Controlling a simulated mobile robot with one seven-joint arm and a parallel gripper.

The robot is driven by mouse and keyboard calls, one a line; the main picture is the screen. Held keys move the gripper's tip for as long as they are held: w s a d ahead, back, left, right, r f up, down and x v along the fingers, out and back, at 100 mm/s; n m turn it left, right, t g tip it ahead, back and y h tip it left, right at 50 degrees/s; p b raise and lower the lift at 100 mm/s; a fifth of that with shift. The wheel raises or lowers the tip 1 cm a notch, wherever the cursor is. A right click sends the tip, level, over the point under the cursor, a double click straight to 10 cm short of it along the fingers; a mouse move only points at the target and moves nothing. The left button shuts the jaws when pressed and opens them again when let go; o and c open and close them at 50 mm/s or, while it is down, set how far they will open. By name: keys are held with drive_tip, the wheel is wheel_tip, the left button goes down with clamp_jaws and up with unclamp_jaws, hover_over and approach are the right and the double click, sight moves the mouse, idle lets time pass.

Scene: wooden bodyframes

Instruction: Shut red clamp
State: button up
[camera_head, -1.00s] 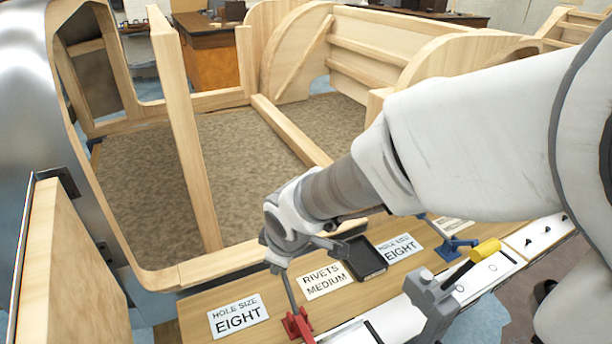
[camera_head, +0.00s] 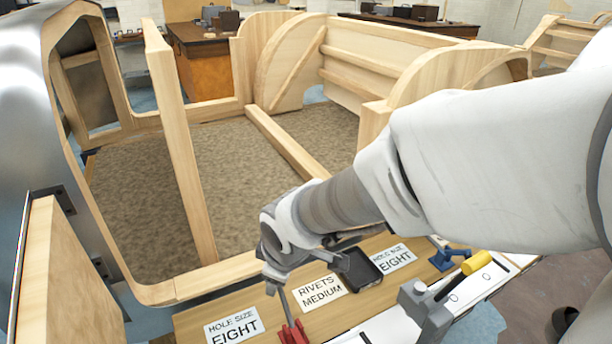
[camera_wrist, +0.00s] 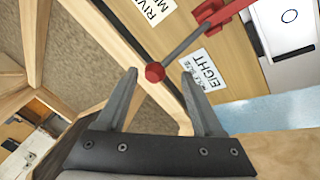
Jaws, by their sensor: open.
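The red clamp (camera_head: 293,333) stands on the wooden bench at the bottom of the head view. Its grey lever rises, leaning up and to the left, towards my gripper (camera_head: 275,283). In the wrist view the red clamp's base (camera_wrist: 222,12) is at the top, and its grey lever ends in a red knob (camera_wrist: 154,72). The knob appears between the two fingertips of my gripper (camera_wrist: 159,76). The fingers are apart, with space on both sides of the knob. I cannot tell the knob's depth relative to the fingertips.
A blue clamp (camera_head: 449,259) and a yellow-handled tool (camera_head: 474,264) stand to the right on the bench. The wooden bodyframe (camera_head: 215,278) rises just behind.

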drive_tip(key=p+v, duration=0.5)
drive_tip(key=v, duration=0.9)
drive_tip(key=shift+s+r, duration=0.2)
drive_tip(key=shift+r, duration=0.15)
drive_tip(key=shift+d, duration=0.1)
